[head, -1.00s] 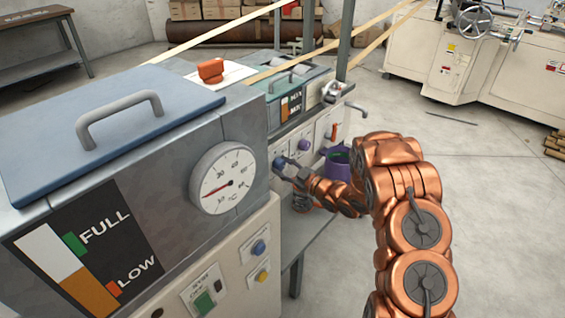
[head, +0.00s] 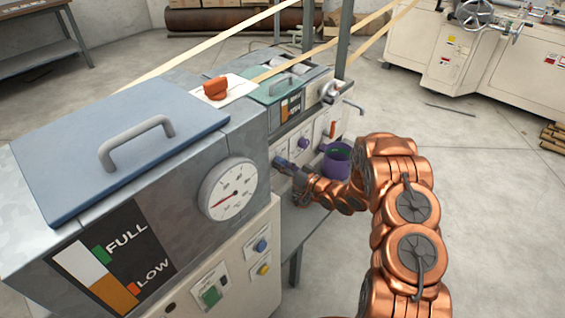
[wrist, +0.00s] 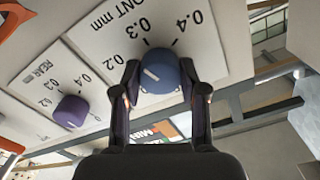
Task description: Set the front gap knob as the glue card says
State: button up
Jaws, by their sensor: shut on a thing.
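The front gap knob (wrist: 160,72) is blue and round, on a white plate marked "ONT mm", partly cut off, with 0.2, 0.3 and 0.4 around it. A short white mark shows on the knob's face, left of its middle; I cannot tell exactly which number it points to. My gripper (wrist: 160,92) has one finger on each side of the knob and is shut on it. In the head view my gripper (head: 283,166) is at the machine's front panel, where its fingers mostly hide the knob. I cannot make out a glue card.
A purple rear gap knob (wrist: 71,111) sits beside the front one. A purple pot (head: 337,160) stands close to my arm. The near tank (head: 218,135) with a dial gauge (head: 229,190) is at the left. Open floor lies to the right.

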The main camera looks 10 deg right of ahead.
jog(key=shift+s+a+f+m+p, duration=0.1)
jog(key=shift+m+p, duration=0.2)
jog(key=shift+m, duration=0.5)
jog(key=shift+s+a+f+m+p, duration=0.1)
jog(key=shift+m+p, duration=0.2)
jog(key=shift+m, duration=0.5)
jog(key=o, duration=1.1)
jog(key=shift+w+d+r, duration=0.1)
jog(key=shift+o, duration=0.2)
jog(key=v, duration=1.2)
